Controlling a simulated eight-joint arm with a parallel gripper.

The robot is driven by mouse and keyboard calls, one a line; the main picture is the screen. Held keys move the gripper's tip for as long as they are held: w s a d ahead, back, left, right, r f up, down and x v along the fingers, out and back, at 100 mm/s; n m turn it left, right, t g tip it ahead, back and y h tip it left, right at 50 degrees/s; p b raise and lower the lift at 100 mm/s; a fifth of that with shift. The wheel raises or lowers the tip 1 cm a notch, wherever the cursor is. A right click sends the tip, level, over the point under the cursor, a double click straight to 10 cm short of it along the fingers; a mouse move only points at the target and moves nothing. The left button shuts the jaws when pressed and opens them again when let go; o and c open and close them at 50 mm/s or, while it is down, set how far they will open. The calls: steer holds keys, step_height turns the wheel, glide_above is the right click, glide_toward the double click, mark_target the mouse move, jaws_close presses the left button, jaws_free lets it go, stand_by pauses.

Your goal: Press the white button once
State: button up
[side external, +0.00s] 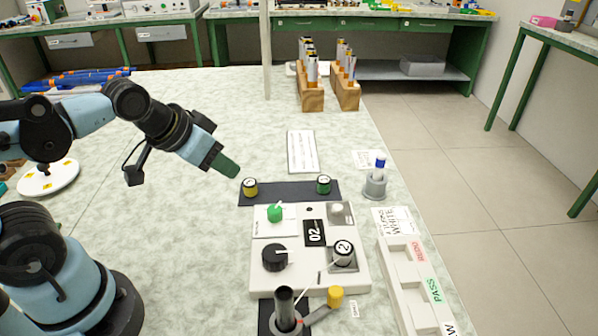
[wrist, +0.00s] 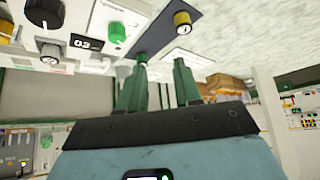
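The white button appears to be the small pale round cap (side external: 338,210) at the far right corner of the light control box (side external: 259,283) in the side external view. My gripper (side external: 230,170) is above the table, up and left of the box, tilted down to the right, touching nothing. In the wrist view, the two green fingers of my gripper (wrist: 162,72) stand apart with nothing between them.
The box carries a green knob (side external: 274,213), a black knob (side external: 274,257), an "02" display (side external: 315,233) and a rod marked 2 (side external: 344,252). A dark strip (side external: 288,190) behind holds yellow and green-topped blanks. A blue-topped holder (side external: 376,180) and pale tray (side external: 397,283) stand right.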

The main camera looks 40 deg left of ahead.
jaws_close()
stand_by(1.4)
